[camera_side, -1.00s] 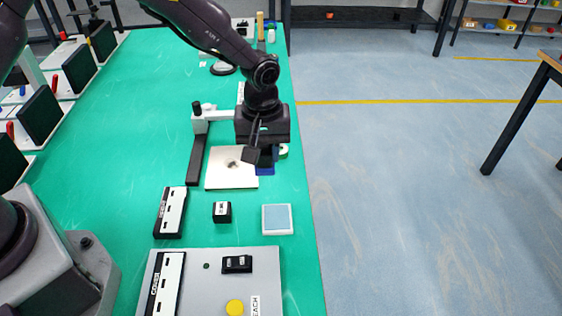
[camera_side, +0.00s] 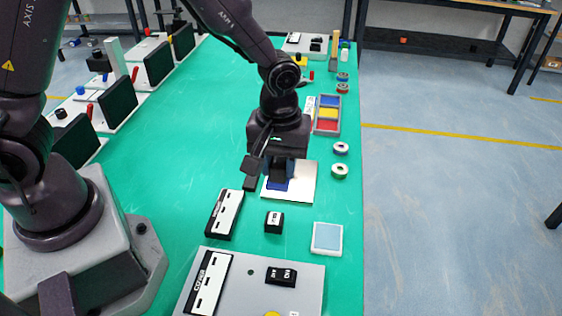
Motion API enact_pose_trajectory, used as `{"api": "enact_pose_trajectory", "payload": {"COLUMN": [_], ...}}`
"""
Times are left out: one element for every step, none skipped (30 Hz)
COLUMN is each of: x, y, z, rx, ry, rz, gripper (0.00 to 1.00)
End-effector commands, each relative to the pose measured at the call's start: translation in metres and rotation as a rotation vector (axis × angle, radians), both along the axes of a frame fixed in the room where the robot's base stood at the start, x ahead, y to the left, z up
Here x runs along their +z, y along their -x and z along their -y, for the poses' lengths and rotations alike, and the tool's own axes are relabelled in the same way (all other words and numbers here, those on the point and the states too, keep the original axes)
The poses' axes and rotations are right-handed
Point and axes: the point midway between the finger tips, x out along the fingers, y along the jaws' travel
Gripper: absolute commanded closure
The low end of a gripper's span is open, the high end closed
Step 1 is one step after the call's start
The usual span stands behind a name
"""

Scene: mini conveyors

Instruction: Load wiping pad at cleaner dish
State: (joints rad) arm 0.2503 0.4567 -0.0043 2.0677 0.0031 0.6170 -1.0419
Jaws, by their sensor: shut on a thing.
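My gripper (camera_side: 282,170) is shut on a blue wiping pad (camera_side: 276,185) and points down over the left part of a pale square plate (camera_side: 304,180). I cannot tell whether the pad touches the plate. The fingers and most of the pad's top are hidden by the dark gripper body. The cleaner dish (camera_side: 327,238), a white square with a light blue inside, lies on the green table nearer the camera, to the right of and below my gripper in the picture. It is apart from the pad.
A small black labelled block (camera_side: 274,222) and a black-and-white bar (camera_side: 225,214) lie left of the dish. A grey panel (camera_side: 255,290) is in front. Two white rings (camera_side: 340,159) and a coloured tray (camera_side: 327,114) stand near the right table edge.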

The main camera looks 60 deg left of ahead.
Motion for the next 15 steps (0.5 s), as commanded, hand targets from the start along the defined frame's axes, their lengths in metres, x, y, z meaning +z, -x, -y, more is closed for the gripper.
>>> {"api": "enact_pose_trajectory", "payload": {"x": [0.000, 0.000, -0.001, -0.004, -0.008, -0.013, -0.018, -0.022, -0.028, -0.033, -0.037, -0.042, -0.045, -0.048, -0.050], "y": [0.000, 0.000, 0.001, 0.002, 0.004, 0.002, 0.001, -0.003, -0.009, -0.013, -0.018, -0.024, -0.029, -0.033, -0.039], "z": [0.000, 0.001, 0.003, 0.005, 0.007, 0.014, 0.020, 0.026, 0.036, 0.043, 0.051, 0.061, 0.067, 0.073, 0.079], "rx": [0.000, -0.002, -0.008, -0.014, -0.023, -0.038, -0.052, -0.060, -0.072, -0.078, -0.079, -0.080, -0.077, -0.072, -0.064], "ry": [0.000, 0.000, -0.001, -0.003, -0.006, -0.008, -0.009, -0.010, -0.012, -0.013, -0.013, -0.013, -0.013, -0.012, -0.010], "rz": [0.000, 0.000, -0.004, -0.010, -0.020, -0.026, -0.032, -0.034, -0.036, -0.037, -0.037, -0.035, -0.031, -0.029, -0.023], "gripper": [0.87, 0.87, 0.87, 0.87, 0.87, 0.87, 0.87, 0.87, 0.87, 0.87, 0.87, 0.87, 0.87, 0.87, 0.87]}}
